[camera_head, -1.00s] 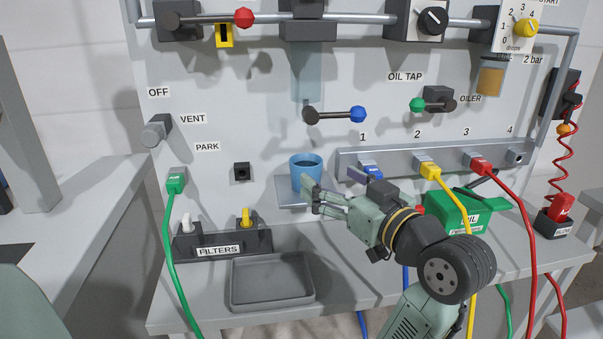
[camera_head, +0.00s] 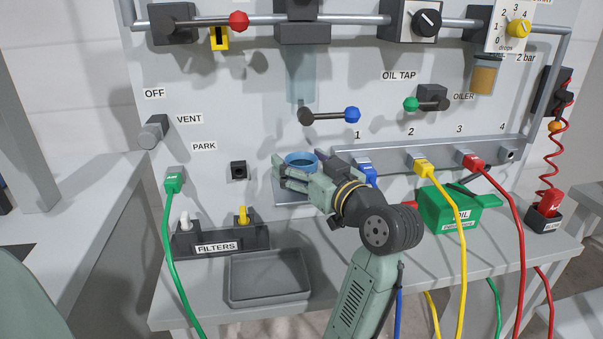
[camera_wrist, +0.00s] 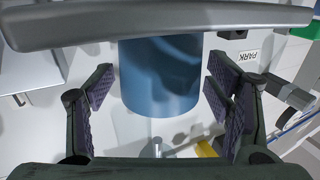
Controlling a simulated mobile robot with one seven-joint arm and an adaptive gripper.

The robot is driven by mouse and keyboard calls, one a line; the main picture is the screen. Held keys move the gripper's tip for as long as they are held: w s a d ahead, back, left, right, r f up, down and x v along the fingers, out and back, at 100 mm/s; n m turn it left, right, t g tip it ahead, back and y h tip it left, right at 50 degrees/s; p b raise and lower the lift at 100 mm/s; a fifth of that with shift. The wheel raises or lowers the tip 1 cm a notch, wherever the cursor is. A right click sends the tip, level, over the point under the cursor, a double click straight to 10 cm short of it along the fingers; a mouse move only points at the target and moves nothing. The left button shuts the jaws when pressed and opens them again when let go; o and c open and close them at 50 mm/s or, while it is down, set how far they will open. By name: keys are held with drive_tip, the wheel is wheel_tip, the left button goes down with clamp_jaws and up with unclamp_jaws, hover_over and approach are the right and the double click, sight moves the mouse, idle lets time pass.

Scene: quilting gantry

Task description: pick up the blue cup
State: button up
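The blue cup (camera_head: 301,160) stands on a small grey shelf (camera_head: 283,198) at the panel, below the blue-knobbed lever. In the head view my gripper (camera_head: 280,173) is in front of it and hides most of its body; the rim shows above the fingers. In the wrist view the cup (camera_wrist: 160,75) is between the two open fingers of my gripper (camera_wrist: 158,95), with a visible gap on each side. A grey bar crosses the top of the wrist view and hides part of the cup.
A blue plug (camera_head: 365,168) in socket 1 is close to the right of my gripper. The blue-knobbed lever (camera_head: 330,116) is above the cup. A grey tray (camera_head: 270,300) and the filters rack (camera_head: 217,243) are below left.

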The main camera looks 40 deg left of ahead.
drive_tip(key=c, duration=1.2)
drive_tip(key=shift+r, duration=0.15)
